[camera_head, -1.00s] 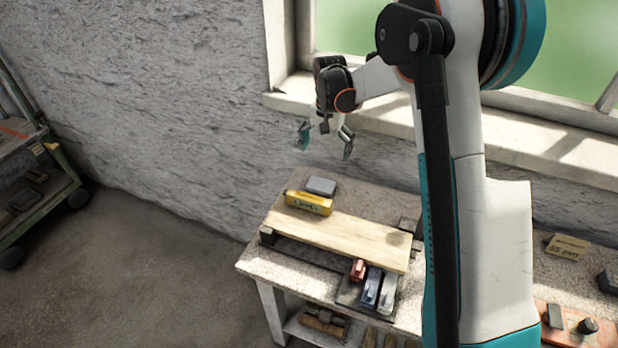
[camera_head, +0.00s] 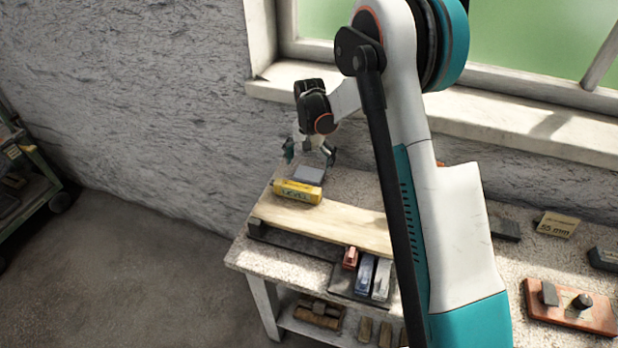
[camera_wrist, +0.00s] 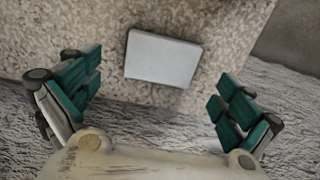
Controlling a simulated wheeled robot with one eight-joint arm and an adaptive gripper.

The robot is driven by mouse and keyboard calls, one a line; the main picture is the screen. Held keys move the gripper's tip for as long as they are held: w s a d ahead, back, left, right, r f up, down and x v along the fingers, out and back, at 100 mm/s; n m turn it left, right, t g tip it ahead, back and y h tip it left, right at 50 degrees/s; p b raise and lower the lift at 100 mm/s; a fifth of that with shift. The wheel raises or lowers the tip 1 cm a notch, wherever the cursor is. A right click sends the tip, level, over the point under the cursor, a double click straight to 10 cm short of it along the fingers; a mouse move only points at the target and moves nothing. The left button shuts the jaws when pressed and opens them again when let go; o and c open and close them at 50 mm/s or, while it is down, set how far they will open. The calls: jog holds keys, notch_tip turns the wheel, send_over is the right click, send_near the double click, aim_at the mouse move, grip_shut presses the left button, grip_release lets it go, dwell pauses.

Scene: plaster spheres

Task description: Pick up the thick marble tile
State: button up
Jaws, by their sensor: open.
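A grey, flat rectangular tile (camera_head: 309,174) lies on the speckled worktable, at its far left end near the wall. I take it to be the marble tile. In the wrist view the tile (camera_wrist: 162,58) lies flat, slightly turned, above the middle of the picture. My gripper (camera_head: 310,157) is open and empty, above the tile and close to it in the head view. In the wrist view my gripper's (camera_wrist: 158,98) two green-padded fingers stand wide apart, one to each side below the tile, with nothing between them.
A yellow level (camera_head: 298,191) lies right in front of the tile. A wooden board (camera_head: 320,225) spans the table before it, with red and blue-grey blocks (camera_head: 366,272) at its front. The wall (camera_head: 130,90) and window sill (camera_head: 450,115) stand close behind.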

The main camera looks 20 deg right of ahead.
aim_at(309, 173)
notch_tip(309, 173, down, 4)
jog(key=shift+r+b, duration=0.1)
jog(key=shift+b, duration=0.5)
jog(key=c, duration=1.4)
jog(key=shift+o, duration=0.2)
jog(key=shift+r, duration=0.15)
